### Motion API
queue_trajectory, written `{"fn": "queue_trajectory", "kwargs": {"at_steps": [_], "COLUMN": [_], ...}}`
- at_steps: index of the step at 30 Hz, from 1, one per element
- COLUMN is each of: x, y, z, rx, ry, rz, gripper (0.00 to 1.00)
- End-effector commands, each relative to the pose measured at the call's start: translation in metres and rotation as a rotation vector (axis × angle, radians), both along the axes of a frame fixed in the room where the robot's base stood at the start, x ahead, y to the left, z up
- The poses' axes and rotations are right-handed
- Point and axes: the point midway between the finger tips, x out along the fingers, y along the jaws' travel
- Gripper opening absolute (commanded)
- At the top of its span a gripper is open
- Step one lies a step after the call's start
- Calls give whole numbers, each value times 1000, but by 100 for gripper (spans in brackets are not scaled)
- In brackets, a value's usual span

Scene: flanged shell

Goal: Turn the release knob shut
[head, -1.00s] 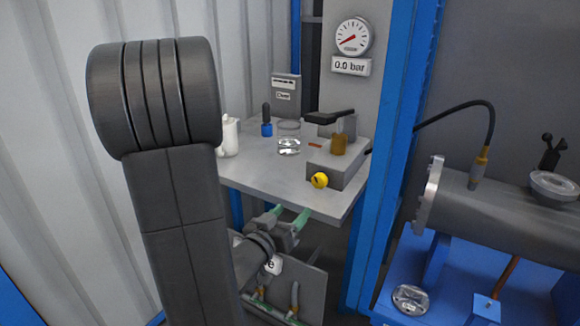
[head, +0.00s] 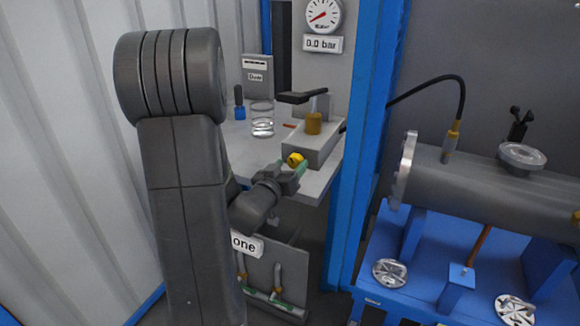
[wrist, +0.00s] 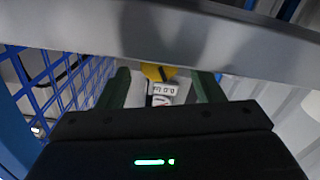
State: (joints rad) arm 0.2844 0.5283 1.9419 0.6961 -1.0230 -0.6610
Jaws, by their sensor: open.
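The yellow release knob (head: 295,159) sits on the front of the grey hand-pump block (head: 318,146), on the grey table. It has a dark mark on it. My gripper (head: 293,169) is at the knob, just in front of and below it in the head view, partly covering it. In the wrist view my gripper (wrist: 162,88) is open, and the knob (wrist: 157,73) appears between its two green fingers, towards their far ends. I cannot tell whether a finger touches the knob. The gauge (head: 322,14) above reads about zero, with a "0.0 bar" display (head: 323,43).
A glass of clear liquid (head: 262,120) and a blue-based tool (head: 239,107) stand on the table. A blue post (head: 367,150) rises close on the right. The flanged grey shell (head: 470,190) lies beyond it on a blue stand. A grey table edge (wrist: 180,40) crosses the wrist view.

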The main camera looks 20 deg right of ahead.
Motion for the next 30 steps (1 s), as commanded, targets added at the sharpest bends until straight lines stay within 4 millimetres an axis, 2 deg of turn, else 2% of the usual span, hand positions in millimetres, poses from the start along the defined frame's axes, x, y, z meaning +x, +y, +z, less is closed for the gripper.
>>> {"fn": "queue_trajectory", "kwargs": {"at_steps": [11,18,30], "x": [4,4,4], "y": [-5,-5,-5], "z": [0,0,-2], "rx": [0,0,53], "ry": [0,0,-65], "rz": [0,0,-1], "gripper": [60,16,16]}}
